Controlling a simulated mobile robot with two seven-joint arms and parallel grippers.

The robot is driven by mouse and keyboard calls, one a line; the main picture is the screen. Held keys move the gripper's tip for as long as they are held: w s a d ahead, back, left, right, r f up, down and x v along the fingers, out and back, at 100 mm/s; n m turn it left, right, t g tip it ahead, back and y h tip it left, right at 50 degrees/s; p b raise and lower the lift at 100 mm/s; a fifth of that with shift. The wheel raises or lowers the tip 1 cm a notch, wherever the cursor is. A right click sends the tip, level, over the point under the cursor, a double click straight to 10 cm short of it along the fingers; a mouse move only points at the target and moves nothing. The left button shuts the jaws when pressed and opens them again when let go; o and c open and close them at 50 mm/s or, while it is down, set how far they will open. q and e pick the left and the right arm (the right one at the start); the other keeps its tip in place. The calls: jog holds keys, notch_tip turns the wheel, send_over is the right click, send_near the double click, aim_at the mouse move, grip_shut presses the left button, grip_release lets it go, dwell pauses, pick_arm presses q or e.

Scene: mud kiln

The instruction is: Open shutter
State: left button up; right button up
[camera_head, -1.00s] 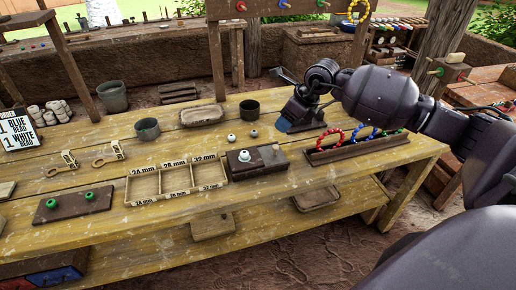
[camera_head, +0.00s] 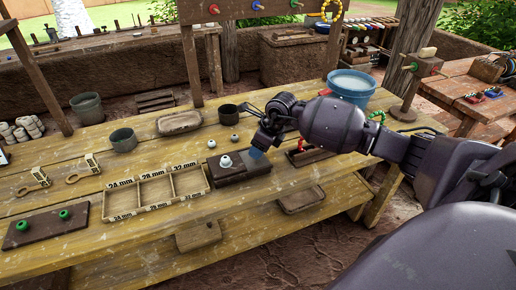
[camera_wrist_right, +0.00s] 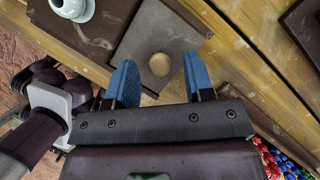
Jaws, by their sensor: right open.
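A dark block (camera_head: 232,173) lies near the front edge of the wooden table, with a white round piece (camera_head: 226,162) on its left part. I cannot tell which part is the shutter. My right gripper (camera_head: 257,153) is at the block's right end. My left gripper is out of view.
A sorting tray (camera_head: 155,188) with three compartments is left of the block. A blue bucket (camera_head: 350,86) stands behind my right arm. A bead rack (camera_head: 310,156) is partly hidden by my arm.

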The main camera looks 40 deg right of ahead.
jog(key=shift+w+f, duration=0.1)
jog(key=shift+f, duration=0.1)
grip_shut()
dwell(0.3)
jog(key=d, duration=0.2)
jog(key=s+d, duration=0.1)
jog(key=d, duration=0.3)
jog(key=shift+s+d, duration=0.2)
jog(key=shift+s, duration=0.1)
